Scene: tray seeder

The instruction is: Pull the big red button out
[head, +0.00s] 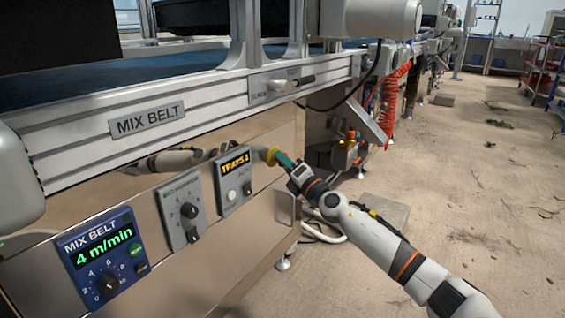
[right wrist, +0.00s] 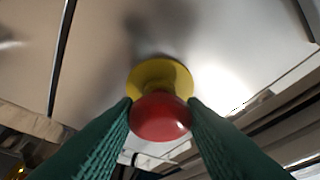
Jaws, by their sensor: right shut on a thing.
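The big red button (right wrist: 160,118) is a round red cap on a yellow collar (right wrist: 158,74), fixed to the metal panel in the right wrist view. My right gripper (right wrist: 159,112) has its two green fingers on either side of the red cap, shut on it. In the head view my right gripper (head: 284,160) reaches the panel at the right end of the machine. The yellow collar also shows there (head: 272,156), while the red cap is hidden by the fingers. My left gripper is not in view.
The tray counter box (head: 233,180) with a lit display is just left of the button. A dial box (head: 182,211) and the blue mix belt speed box (head: 102,256) are further left. Open floor lies right.

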